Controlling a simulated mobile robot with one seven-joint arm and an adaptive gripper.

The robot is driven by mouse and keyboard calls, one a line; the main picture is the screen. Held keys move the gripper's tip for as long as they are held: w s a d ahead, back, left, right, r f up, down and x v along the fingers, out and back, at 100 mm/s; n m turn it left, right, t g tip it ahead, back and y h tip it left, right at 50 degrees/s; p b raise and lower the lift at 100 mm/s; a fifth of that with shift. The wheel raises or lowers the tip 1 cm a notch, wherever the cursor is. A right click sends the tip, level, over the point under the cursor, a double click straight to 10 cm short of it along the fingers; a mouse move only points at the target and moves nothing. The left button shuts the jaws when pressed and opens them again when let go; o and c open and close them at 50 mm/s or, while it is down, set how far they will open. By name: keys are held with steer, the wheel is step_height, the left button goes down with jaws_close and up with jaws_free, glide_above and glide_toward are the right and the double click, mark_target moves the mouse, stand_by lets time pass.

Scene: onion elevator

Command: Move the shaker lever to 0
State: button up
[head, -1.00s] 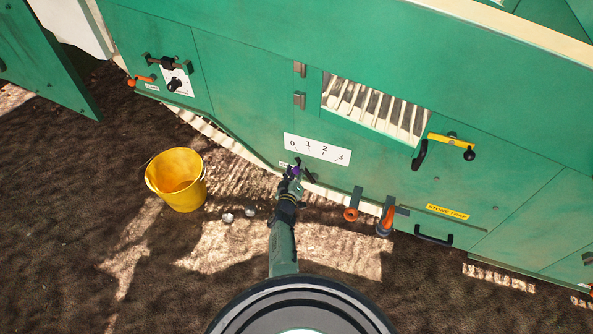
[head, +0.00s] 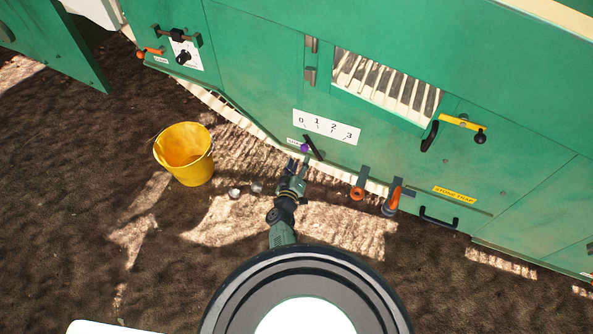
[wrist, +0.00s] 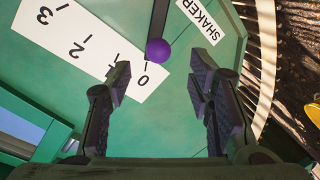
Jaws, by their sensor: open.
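The shaker lever is a dark bar with a round purple knob (head: 304,148) on the green machine, just below the white 0–3 scale plate (head: 327,127). In the wrist view the purple knob (wrist: 158,51) is beside the tick at 0, at the edge of the scale plate (wrist: 90,47). The dark lever bar (wrist: 159,17) runs up out of that frame. My gripper (head: 297,163) is open and empty, a little below the knob in the head view. In the wrist view the knob is beyond my spread fingertips (wrist: 158,78), clear of both.
A white SHAKER label (wrist: 200,20) is beside the knob. Orange-handled levers (head: 358,191) stand to the right, with a black handle (head: 438,217) beyond. A yellow bucket (head: 184,155) stands on the brown ground at left. Two small pale objects (head: 245,190) lie near it.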

steer(key=s, duration=0.3)
steer(key=shift+s+a+r, duration=0.25)
steer(key=shift+s+a, duration=0.05)
stand_by(0.3)
